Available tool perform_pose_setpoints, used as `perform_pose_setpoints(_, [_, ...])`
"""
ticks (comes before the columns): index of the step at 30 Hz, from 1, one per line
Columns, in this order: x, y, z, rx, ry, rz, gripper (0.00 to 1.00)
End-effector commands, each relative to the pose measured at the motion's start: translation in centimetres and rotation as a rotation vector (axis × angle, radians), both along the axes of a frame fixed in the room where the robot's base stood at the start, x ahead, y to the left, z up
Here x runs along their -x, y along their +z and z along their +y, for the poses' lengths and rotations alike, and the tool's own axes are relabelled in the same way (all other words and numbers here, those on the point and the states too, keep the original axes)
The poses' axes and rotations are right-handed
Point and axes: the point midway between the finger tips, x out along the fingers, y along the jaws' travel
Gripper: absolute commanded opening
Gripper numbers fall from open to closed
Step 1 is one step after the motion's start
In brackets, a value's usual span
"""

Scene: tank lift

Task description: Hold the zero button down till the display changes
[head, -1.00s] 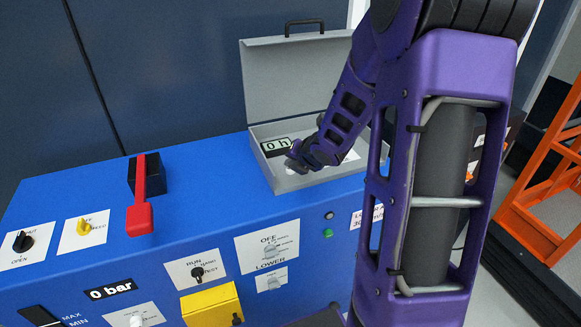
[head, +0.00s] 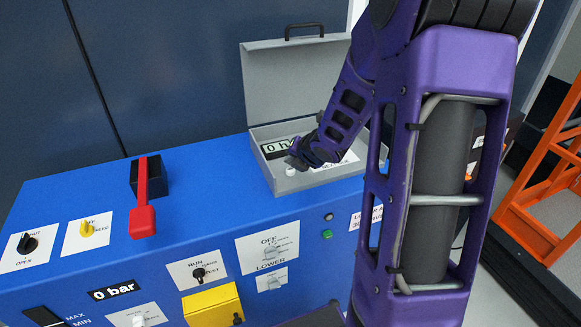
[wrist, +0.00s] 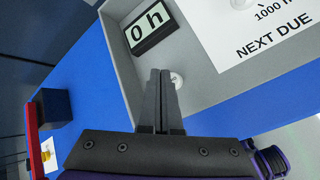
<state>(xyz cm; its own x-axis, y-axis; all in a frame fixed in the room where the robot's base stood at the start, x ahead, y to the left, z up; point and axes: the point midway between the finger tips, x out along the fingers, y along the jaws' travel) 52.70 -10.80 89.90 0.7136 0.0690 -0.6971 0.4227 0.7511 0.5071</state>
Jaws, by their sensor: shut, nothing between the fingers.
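The display (head: 276,147) reads "0 h" inside the open grey case on the blue cabinet; it also shows in the wrist view (wrist: 151,26). A small round white button (head: 291,171) sits on the case floor in front of the display. In the wrist view the white button (wrist: 178,80) is just right of my fingertips, partly hidden by them. My gripper (head: 297,157) is shut and empty, its fingertips (wrist: 160,72) close beside the button. I cannot tell whether they touch it; it does not look pressed under them.
The case lid stands open behind. A red lever (head: 142,215) is on the cabinet top to the left.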

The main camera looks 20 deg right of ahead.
Motion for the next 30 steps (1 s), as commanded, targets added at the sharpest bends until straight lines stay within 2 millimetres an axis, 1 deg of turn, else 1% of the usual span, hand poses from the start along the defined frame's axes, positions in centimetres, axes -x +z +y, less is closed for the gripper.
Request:
perform_pose_setpoints(5, [0.0, 0.0, 0.0, 0.0, 0.0, 0.0, 0.0])
perform_pose_setpoints(8, [0.0, 0.4, 0.0, 0.0, -0.001, -0.001, 0.0])
perform_pose_setpoints(22, [0.0, 4.9, 0.0, 0.0, -0.001, -0.001, 0.0])
perform_pose_setpoints(24, [0.0, 5.1, 0.0, 0.0, -0.001, -0.001, 0.0])
perform_pose_setpoints(30, [0.0, 4.9, 0.0, 0.0, -0.001, -0.001, 0.0])
